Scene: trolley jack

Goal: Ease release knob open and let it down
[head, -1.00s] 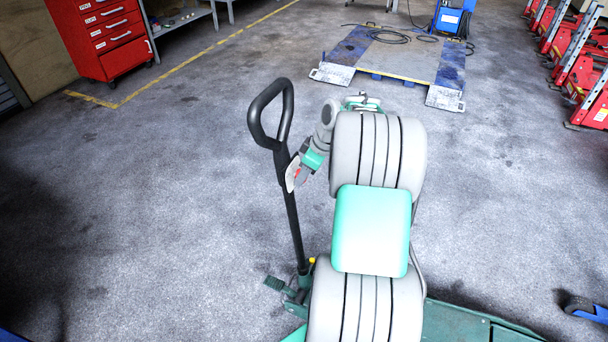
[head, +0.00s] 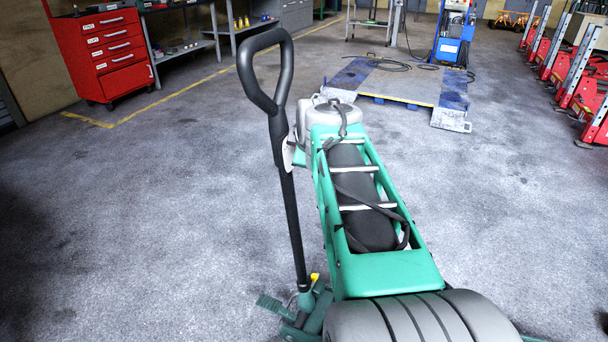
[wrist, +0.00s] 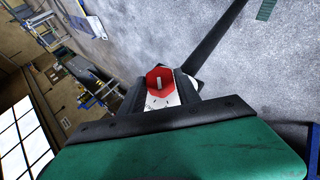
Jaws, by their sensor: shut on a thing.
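The jack's black handle (head: 290,215) stands nearly upright in the head view, with a loop grip (head: 266,68) on top. A pale plate (head: 288,152) sits partway up it. The jack's green base (head: 305,322) is at the bottom, partly behind my arm. In the wrist view the red, many-sided release knob (wrist: 160,78) has a pale bar across its face and a white marked plate (wrist: 164,101) beside it. My gripper (wrist: 160,90) is shut on the knob, with a dark finger on either side. In the head view my arm hides the knob and the fingers.
A green foot pedal (head: 274,303) juts left from the jack base. A red tool cabinet (head: 105,52) and shelving stand at the back left. A low lift platform (head: 395,82) lies behind, and red-and-grey stands (head: 585,75) line the right. The floor to the left is clear.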

